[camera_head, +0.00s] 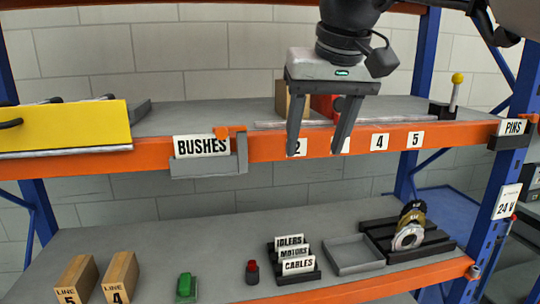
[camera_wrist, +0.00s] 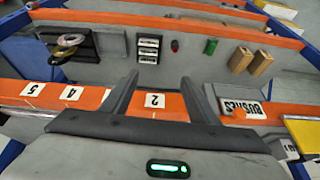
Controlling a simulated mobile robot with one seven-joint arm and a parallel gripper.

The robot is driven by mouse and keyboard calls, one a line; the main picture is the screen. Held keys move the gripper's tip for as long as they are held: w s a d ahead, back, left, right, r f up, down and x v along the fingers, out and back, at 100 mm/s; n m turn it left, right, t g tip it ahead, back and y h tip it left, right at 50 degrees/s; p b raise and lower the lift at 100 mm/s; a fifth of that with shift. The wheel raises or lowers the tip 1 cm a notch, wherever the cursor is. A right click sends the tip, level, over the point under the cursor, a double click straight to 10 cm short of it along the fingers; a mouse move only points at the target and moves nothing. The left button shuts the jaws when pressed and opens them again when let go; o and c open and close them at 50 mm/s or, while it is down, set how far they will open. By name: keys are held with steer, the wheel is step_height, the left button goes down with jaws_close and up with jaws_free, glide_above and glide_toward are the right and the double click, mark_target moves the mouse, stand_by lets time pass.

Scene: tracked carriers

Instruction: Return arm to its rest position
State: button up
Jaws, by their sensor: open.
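My gripper (camera_head: 318,148) is open and empty. In the head view its two dark fingers point down in front of the upper shelf's orange beam (camera_head: 265,148), at the number plates right of the BUSHES label (camera_head: 201,145). In the wrist view the fingers of my gripper (camera_wrist: 155,85) stand apart on either side of the number 2 plate (camera_wrist: 155,100). Nothing is between the fingers. Part of the number row is hidden behind a finger in the head view.
A yellow box (camera_head: 65,128) sits at the upper shelf's left. Behind my gripper are a red object (camera_head: 325,106) and a tan block (camera_head: 283,100). The lower shelf holds wooden blocks (camera_head: 120,275), a green item (camera_head: 186,286), card holders (camera_head: 297,265), a grey tray (camera_head: 354,255) and rings (camera_head: 408,236).

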steer(key=s+d+f+m, duration=0.1)
steer(key=s+d+f, duration=0.2)
steer(key=s+f, duration=0.4)
steer(key=s+d+f+t+h, duration=0.1)
steer(key=s+d+f, duration=0.2)
steer(key=s+f, duration=0.4)
step_height(320, 180, down, 6)
steer(key=shift+s+m, duration=0.25)
steer(key=shift+m, duration=0.15)
